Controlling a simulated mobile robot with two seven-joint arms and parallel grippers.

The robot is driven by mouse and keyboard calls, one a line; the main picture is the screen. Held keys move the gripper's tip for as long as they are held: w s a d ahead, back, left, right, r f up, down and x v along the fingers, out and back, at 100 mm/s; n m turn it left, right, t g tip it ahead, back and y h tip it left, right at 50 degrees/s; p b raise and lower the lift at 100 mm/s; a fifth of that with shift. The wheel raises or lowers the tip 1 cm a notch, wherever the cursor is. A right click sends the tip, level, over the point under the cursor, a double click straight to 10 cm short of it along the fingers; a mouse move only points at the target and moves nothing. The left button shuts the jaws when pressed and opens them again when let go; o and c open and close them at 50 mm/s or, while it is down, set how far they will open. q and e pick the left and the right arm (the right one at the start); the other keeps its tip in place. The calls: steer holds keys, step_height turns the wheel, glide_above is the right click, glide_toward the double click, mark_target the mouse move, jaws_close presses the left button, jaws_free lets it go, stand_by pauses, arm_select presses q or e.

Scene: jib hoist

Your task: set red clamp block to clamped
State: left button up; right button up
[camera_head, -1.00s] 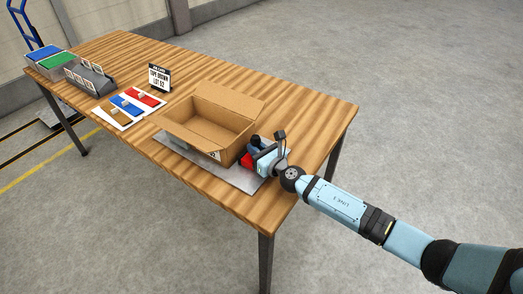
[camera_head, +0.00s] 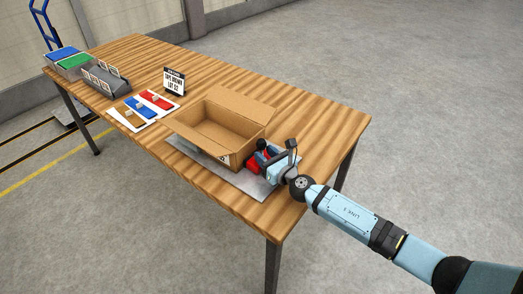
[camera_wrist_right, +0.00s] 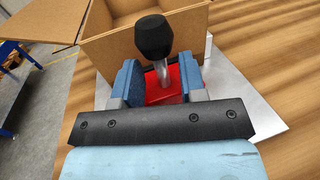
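The red clamp block (camera_head: 252,164) sits on the grey metal plate (camera_head: 247,186), beside the cardboard box. In the right wrist view the red block (camera_wrist_right: 179,86) lies below a metal rod topped by a black knob (camera_wrist_right: 153,37). My right gripper (camera_wrist_right: 160,80) has its two blue fingers apart, one on each side of the rod, with gaps visible. In the head view my right gripper (camera_head: 272,161) is at the block and hides part of it. Whether the block is clamped I cannot tell. My left gripper is not in view.
An open cardboard box (camera_head: 222,132) stands on the plate right against the work area. Further left on the wooden table (camera_head: 310,121) are coloured cards (camera_head: 141,108), a black sign (camera_head: 174,81), a grey rack (camera_head: 103,84) and bins (camera_head: 72,63). The table's right end is clear.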

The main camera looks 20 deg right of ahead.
steer(key=v, duration=1)
steer(key=shift+s+d, duration=0.1)
steer(key=shift+s, duration=0.15)
steer(key=shift+s+d+r, duration=0.1)
steer(key=shift+s+d, duration=0.05)
steer(key=shift+s, duration=0.3)
